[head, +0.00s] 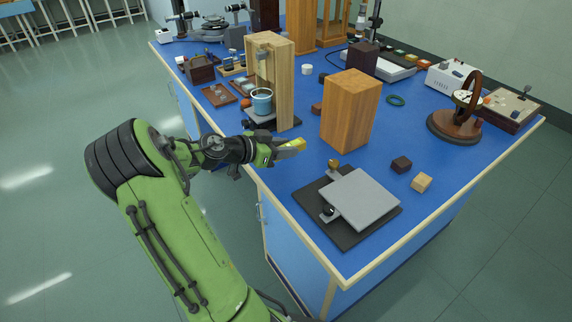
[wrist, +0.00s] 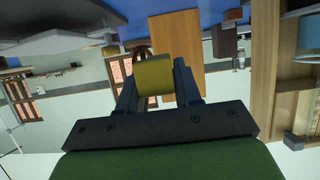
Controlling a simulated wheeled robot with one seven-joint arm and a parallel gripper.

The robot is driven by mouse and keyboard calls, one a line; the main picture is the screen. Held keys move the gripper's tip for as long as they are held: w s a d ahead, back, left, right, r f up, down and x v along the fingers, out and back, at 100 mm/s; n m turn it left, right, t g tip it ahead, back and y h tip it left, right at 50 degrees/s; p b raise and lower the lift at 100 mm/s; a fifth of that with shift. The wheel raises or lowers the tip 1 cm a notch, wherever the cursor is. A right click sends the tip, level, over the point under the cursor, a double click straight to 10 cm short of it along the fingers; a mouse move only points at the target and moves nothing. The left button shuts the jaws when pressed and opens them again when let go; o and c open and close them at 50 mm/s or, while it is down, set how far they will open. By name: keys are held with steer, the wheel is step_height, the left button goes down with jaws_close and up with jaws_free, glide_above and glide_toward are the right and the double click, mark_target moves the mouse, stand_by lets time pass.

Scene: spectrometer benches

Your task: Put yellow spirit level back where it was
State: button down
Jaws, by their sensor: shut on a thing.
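My gripper (head: 288,149) is shut on the yellow spirit level (head: 297,144), a small yellow block held just above the blue bench top near its left edge. In the wrist view the yellow spirit level (wrist: 154,76) sits between the two dark fingers of my gripper (wrist: 157,90). In the head view the fingers hide part of it. It is apart from the wooden block to its right and the grey plate in front.
A tall wooden block (head: 350,112) stands right of my gripper. A wooden stand (head: 285,85) with a blue cup (head: 261,100) is behind it. A grey plate (head: 362,198) on a black base (head: 340,233) lies in front. Two small cubes, dark (head: 401,165) and light (head: 421,182), lie right.

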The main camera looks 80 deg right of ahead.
mark_target(284, 178)
step_height(284, 178, down, 8)
steer(key=shift+a+f+b, duration=0.15)
steer(key=shift+f+b, duration=0.05)
steer(key=shift+b, duration=1)
steer(key=shift+f, duration=0.1)
steer(key=c, duration=0.8)
jaws_free()
steer(key=w+a+r+n+t+y+p, duration=0.1)
steer(key=w+a+r+n+t+y, duration=0.25)
steer(key=a, duration=0.55)
steer(key=w+a+r+n+t+p, duration=0.1)
steer(key=w+a+r+n+t, duration=0.2)
steer(key=w+a+n, duration=0.45)
steer(key=w+a+r+n+t+y+p, duration=0.1)
steer(key=w+a+r+t+y, duration=0.2)
steer(key=a, duration=0.8)
steer(key=s+a+r+n+t+y, duration=0.1)
steer(key=s+a+n, duration=0.1)
steer(key=a+n, duration=0.2)
steer(key=s+a+r+n+t+y, duration=0.1)
steer(key=s+a+r+n+t, duration=0.1)
steer(key=a+n, duration=0.3)
steer(key=s+a+r+n+t+y, duration=0.1)
steer(key=s+a+r+n+t, duration=0.1)
steer(key=a+n, duration=0.3)
steer(key=shift+s+a+r+y, duration=0.1)
steer(key=shift+a+y, duration=0.25)
steer(key=shift+a, duration=1.55)
